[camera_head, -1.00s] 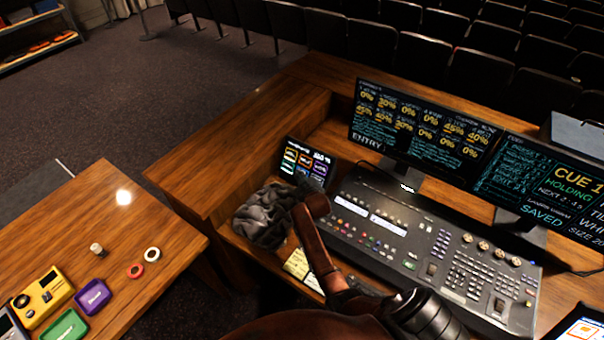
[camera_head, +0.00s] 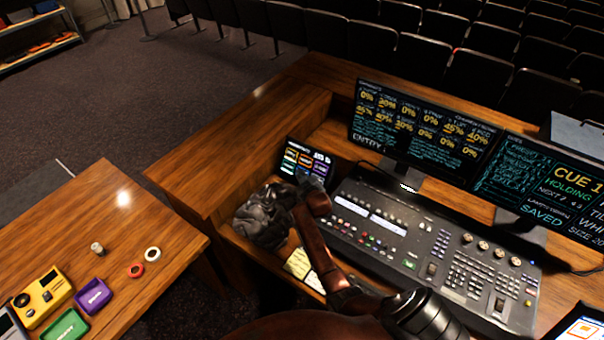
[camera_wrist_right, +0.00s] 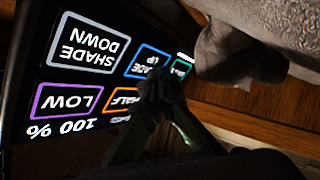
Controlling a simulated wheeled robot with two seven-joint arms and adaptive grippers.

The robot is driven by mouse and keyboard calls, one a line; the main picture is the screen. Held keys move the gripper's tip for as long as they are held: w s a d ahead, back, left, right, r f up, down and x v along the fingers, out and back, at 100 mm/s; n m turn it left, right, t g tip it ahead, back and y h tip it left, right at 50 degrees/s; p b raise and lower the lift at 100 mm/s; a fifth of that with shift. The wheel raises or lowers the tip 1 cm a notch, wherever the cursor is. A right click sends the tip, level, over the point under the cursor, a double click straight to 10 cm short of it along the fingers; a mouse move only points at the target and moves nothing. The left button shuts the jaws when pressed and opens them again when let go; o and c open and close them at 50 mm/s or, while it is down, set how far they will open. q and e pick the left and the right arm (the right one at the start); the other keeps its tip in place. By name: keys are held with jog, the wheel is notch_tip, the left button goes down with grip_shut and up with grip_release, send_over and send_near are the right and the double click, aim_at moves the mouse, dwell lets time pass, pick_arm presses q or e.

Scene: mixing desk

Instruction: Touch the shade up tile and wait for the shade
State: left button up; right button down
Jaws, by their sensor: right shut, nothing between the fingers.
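The touch panel (camera_head: 302,160) stands at the left end of the mixing desk, lit, with several outlined tiles. In the right wrist view it appears upside down and reads 100 %. There the blue-outlined shade up tile (camera_wrist_right: 149,58) lies beside the shade down tile (camera_wrist_right: 88,46), partly covered by my fingertips. My right gripper (camera_wrist_right: 160,88) is shut and empty, its tips over the near edge of the shade up tile. I cannot tell whether they touch the glass. In the head view this gripper (camera_head: 316,184) is dark and small, just in front of the panel. My left gripper is out of view.
A crumpled grey cloth (camera_head: 262,218) lies left of my right arm, close to the gripper. The console (camera_head: 400,230) and two monitors (camera_head: 425,125) stand to the right. Yellow notes (camera_head: 298,262) lie in front. A side table (camera_head: 110,220) with small items is at left.

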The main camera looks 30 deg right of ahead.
jog(key=shift+s+d+f, duration=0.3)
jog(key=shift+s+f, duration=0.05)
jog(key=shift+f, duration=0.3)
jog(key=shift+s+a+f+p, duration=0.1)
jog(key=shift+a+f+p, duration=0.15)
jog(key=shift+a+p, duration=0.15)
jog(key=shift+a, duration=0.35)
jog(key=a+r+p, duration=0.1)
jog(key=s+a+r+p, duration=0.1)
jog(key=a+p, duration=0.1)
jog(key=shift+s+a+r, duration=0.15)
jog(key=shift+a+r, duration=0.1)
jog(key=shift+r, duration=0.05)
jog(key=shift+a+r, duration=0.1)
jog(key=shift+r, duration=0.15)
jog(key=shift+r, duration=0.1)
dwell(0.4)
